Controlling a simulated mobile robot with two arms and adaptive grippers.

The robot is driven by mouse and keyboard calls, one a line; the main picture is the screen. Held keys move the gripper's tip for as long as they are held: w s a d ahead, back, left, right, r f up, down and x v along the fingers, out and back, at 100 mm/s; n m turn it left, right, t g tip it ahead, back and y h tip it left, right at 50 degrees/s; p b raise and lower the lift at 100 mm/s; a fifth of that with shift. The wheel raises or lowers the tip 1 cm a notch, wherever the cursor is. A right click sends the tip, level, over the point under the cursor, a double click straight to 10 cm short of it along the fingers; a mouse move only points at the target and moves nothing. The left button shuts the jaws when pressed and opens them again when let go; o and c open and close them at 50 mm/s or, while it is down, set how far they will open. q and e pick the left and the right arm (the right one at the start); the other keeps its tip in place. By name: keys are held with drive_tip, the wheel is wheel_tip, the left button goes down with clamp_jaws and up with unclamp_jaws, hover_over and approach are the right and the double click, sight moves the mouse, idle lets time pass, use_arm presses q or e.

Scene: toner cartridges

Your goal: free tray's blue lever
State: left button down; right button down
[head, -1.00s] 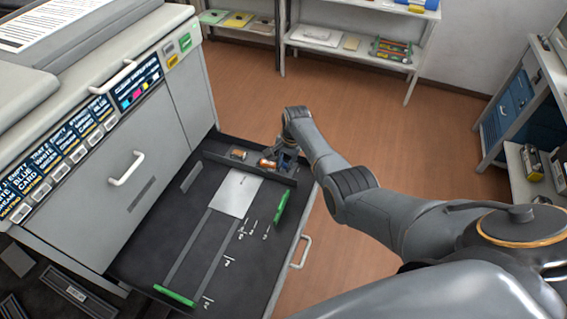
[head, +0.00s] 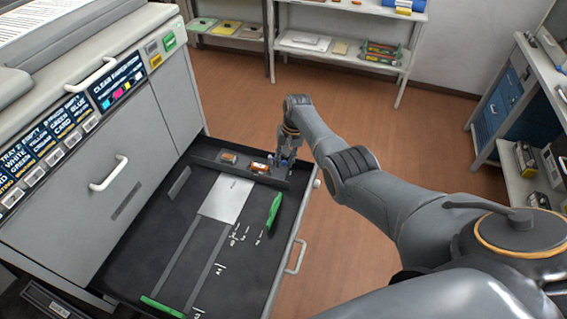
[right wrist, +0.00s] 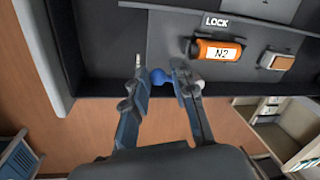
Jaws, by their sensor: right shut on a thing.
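The open tray (head: 135,250) is a dark drawer pulled out of the grey printer. Along its far end runs a compartment strip with an orange cylinder (head: 260,167) that lies on its side; it reads "N2" in the right wrist view (right wrist: 218,53). The blue lever's round knob (right wrist: 159,77) shows beside the cylinder, below the word LOCK. My right gripper (head: 288,163) is at the tray's far right corner; in the right wrist view its fingers (right wrist: 160,78) are shut around the knob. The lever's stem is mostly hidden. My left gripper is out of view.
Green paper guides (head: 274,212) and a white sheet (head: 227,199) are in the tray. A tray handle (head: 296,257) sticks out at the right. Open floor (head: 345,240) lies beyond; shelves (head: 345,45) stand at the back.

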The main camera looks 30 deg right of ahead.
drive_tip(key=shift+w+d+r, duration=0.2)
drive_tip(key=shift+w+r, duration=0.2)
drive_tip(key=c, duration=1)
unclamp_jaws()
drive_tip(key=shift+c, duration=0.2)
drive_tip(key=shift+a+f, duration=0.1)
